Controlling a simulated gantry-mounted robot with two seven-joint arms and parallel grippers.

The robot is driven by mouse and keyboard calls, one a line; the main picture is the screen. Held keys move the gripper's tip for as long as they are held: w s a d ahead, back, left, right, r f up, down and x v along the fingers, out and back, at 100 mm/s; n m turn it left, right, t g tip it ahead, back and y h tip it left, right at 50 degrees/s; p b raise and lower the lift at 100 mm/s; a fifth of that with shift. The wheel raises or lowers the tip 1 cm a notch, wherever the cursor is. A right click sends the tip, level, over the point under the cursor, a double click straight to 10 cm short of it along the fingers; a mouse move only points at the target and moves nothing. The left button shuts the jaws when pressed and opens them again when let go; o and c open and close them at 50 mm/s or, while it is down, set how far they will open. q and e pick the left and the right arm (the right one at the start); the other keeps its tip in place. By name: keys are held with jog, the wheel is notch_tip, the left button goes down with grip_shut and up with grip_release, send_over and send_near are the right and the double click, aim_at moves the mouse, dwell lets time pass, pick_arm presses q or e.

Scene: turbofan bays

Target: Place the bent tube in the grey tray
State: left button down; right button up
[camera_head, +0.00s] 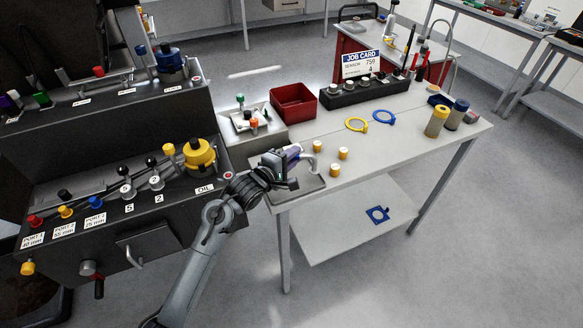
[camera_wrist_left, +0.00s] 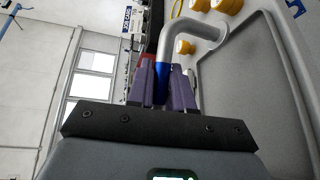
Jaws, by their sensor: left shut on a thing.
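My left gripper (camera_head: 291,158) is shut on the bent tube (camera_head: 309,161). In the left wrist view the tube (camera_wrist_left: 207,42) is a silver pipe with a bend and a blue band, and the purple-grey fingers (camera_wrist_left: 165,84) close around its blue part. The grey tray (camera_head: 312,190) lies at the near left corner of the table, partly hidden by my gripper. The tray (camera_wrist_left: 262,75) also fills the right of the wrist view. The tube shows over the tray's edge area; whether it touches the tray I cannot tell. My right gripper is not in view.
A red bin (camera_head: 293,103), a black rack (camera_head: 357,92), a yellow ring (camera_head: 356,124) and a blue ring (camera_head: 384,117) are farther back. A dark console (camera_head: 110,200) stands left. The front right tabletop is clear.

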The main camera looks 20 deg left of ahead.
pick_arm(q)
jog(key=shift+w+a+f, duration=0.15)
jog(key=shift+a+f, duration=0.05)
notch_tip(320, 180, down, 4)
jog(key=shift+r+b, duration=0.15)
jog(key=shift+b, duration=0.4)
jog(key=c, duration=1)
grip_release()
jog(key=shift+f, duration=0.2)
